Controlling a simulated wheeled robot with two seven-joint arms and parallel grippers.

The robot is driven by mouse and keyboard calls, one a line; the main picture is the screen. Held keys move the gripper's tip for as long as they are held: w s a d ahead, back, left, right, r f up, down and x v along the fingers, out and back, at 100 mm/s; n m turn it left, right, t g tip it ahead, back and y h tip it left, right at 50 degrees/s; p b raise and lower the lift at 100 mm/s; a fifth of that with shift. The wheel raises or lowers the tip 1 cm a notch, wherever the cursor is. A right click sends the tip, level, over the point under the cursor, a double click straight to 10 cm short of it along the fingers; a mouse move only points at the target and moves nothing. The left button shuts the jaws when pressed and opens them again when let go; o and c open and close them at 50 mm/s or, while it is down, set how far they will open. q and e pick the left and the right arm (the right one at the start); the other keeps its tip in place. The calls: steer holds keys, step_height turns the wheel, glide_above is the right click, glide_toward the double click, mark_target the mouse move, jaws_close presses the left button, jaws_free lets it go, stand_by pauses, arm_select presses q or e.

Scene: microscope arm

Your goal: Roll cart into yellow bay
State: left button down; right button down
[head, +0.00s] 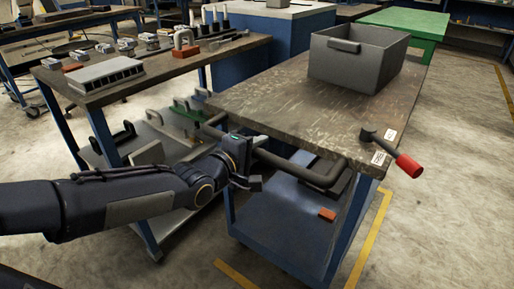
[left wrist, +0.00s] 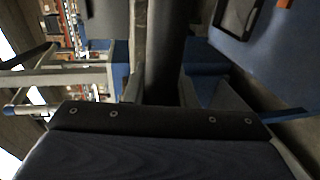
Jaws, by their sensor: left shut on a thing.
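The cart has a worn dark top (head: 290,110), blue legs and a blue lower shelf (head: 285,215). A grey tube handle (head: 320,175) runs along its near side. My left gripper (head: 255,158) is shut on this handle near its left part. In the left wrist view the dark handle bar (left wrist: 163,50) passes between the fingers. Yellow floor lines of the bay show right of the cart (head: 372,235) and in front of it (head: 237,275). The cart stands between these lines; it hides the rest of the bay. My right gripper is not in view.
A grey bin (head: 355,58) and a red-handled hammer (head: 395,152) lie on the cart top; the hammer's handle overhangs the edge. A workbench (head: 150,70) with parts stands close at the left. A green table (head: 410,30) is behind. Floor at the right is clear.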

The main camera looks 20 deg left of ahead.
arm_select(q)
steer(key=shift+f, duration=0.1)
steer(key=c, duration=1.2)
jaws_free()
steer(key=p+v, duration=0.3)
steer(key=v, duration=0.4)
steer(key=shift+s, duration=0.35)
steer(key=shift+a, duration=0.1)
